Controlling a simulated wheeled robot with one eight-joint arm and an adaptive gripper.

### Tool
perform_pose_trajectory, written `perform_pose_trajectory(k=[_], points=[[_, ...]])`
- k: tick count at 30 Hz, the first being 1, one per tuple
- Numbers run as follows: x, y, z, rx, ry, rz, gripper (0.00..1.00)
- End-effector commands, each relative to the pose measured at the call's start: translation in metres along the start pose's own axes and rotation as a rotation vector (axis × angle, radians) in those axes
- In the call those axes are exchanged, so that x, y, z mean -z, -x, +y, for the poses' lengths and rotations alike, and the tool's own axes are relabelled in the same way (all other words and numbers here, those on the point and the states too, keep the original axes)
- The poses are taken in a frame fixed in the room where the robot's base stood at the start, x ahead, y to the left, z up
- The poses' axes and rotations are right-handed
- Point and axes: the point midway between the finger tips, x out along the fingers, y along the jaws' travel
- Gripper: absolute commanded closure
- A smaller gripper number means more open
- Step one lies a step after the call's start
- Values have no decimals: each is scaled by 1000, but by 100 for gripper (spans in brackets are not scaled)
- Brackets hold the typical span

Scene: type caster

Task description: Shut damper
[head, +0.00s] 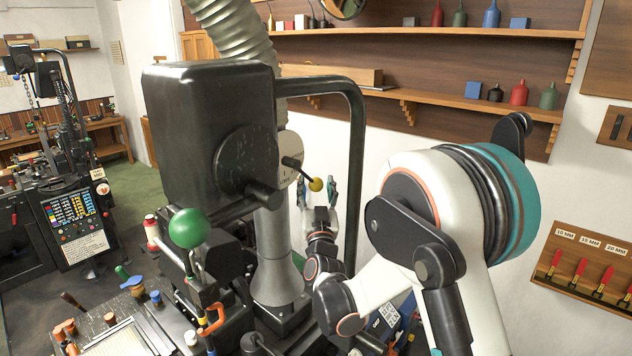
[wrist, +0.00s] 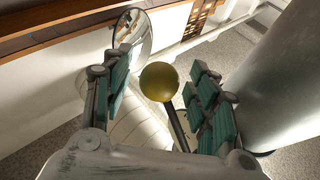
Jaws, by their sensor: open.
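The damper lever (head: 297,167) is a dark rod ending in a yellow ball knob (head: 315,184). It comes out of a pale marked collar (head: 286,174) on the duct behind the black machine head, and slopes down to the right. My gripper (head: 317,190) is open, with teal-padded fingers pointing up at the knob. In the wrist view the knob (wrist: 158,82) appears between the two open fingers of my gripper (wrist: 160,68), with a gap on each side. Its rod (wrist: 178,125) runs down to the right. I cannot tell how deep the knob sits between the fingers.
The black machine head (head: 205,130) and a bent black pipe (head: 356,150) stand close to my gripper. A ribbed hose (head: 235,30) rises above. A green ball handle (head: 188,228) is in front. Wall shelves (head: 430,98) with bottles are behind.

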Motion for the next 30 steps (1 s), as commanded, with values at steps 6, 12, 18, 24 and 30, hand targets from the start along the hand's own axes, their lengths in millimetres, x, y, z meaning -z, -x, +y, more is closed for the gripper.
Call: perform_pose_trajectory(k=[6,12,18,24,30], points=[[0,-10,0,0,0,0,46],[0,-9,0,0,0,0,46],[0,-9,0,0,0,0,87],[0,-9,0,-1,-2,-2,100],[-5,-2,-4,-24,-46,-44,100]])
